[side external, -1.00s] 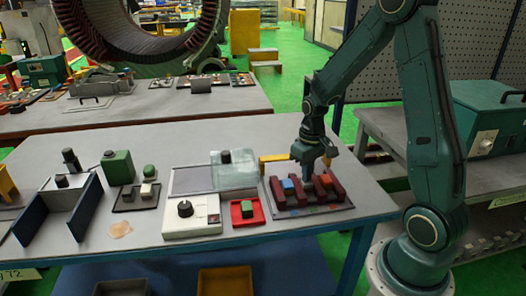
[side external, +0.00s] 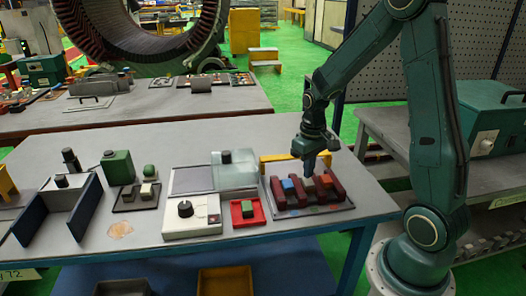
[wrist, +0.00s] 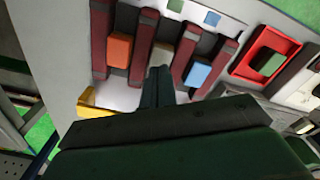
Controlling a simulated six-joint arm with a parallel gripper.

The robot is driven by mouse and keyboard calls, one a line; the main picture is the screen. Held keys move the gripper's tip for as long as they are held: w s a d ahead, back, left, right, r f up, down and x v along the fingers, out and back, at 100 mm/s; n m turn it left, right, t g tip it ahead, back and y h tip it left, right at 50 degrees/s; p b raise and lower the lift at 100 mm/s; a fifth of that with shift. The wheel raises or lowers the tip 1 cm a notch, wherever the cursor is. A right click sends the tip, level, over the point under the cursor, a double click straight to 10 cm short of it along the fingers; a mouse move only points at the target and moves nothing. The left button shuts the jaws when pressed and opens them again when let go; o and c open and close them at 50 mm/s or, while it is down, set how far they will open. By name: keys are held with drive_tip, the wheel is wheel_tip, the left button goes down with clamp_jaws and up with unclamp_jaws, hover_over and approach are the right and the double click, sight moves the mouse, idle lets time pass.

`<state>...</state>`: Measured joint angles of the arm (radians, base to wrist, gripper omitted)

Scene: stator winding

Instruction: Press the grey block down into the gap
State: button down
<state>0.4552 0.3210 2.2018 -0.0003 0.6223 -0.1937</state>
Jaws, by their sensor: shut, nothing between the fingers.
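The grey block (wrist: 162,59) sits between two dark red ribs of the slotted fixture (wrist: 147,45) in the wrist view. In the side view the grey block (side external: 309,186) shows in the middle gap, between the blue and orange blocks; how deep it sits is hard to tell. My gripper (side external: 310,172) is above the grey block, fingers pointing down, with a small space apparent between them. In the wrist view my gripper's fingers (wrist: 159,73) are together and hold nothing. They overlap the near edge of the block.
A blue block (side external: 288,185) and an orange block (side external: 326,181) sit in the neighbouring gaps. A red tray (side external: 236,219) with a green block stands to the left. A yellow bracket (side external: 280,158) stands behind the fixture.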

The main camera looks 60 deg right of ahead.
sight(307, 182)
drive_tip(key=shift+r, duration=2.15)
drive_tip(key=shift+a+r, duration=0.4)
drive_tip(key=shift+r, duration=0.15)
drive_tip(key=s+a+r+n+t, duration=0.3)
drive_tip(key=s+a+r+t, duration=0.2)
drive_tip(key=s+a+r, duration=0.8)
drive_tip(key=shift+s+a+t, duration=0.2)
drive_tip(key=shift+a+t, duration=0.1)
drive_tip(key=shift+a, duration=0.45)
